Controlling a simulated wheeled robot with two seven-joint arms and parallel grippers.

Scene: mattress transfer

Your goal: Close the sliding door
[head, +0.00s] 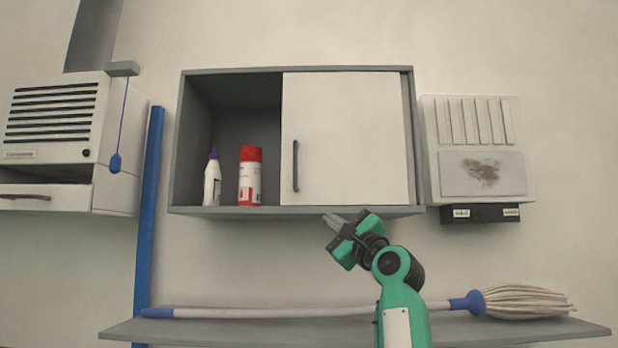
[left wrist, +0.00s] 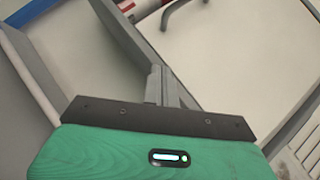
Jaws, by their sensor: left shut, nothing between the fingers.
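The white sliding door (head: 348,140) covers the right part of a grey wall cabinet (head: 296,211). The cabinet's left part stands open. A dark vertical handle (head: 296,166) is near the door's left edge; it also shows at the top of the left wrist view (left wrist: 182,12). My left gripper (head: 333,221) is shut and empty, just below the cabinet's bottom edge and to the right of the handle. Its closed fingers (left wrist: 164,84) point toward the door in the left wrist view. Whether they touch the cabinet, I cannot tell. My right gripper is not in view.
A white bottle with a purple tip (head: 212,180) and a red-and-white can (head: 250,177) stand in the open part. Below is a grey shelf (head: 250,330) with a mop (head: 520,301). A blue post (head: 150,220) stands left; a white panel unit (head: 481,170) hangs right.

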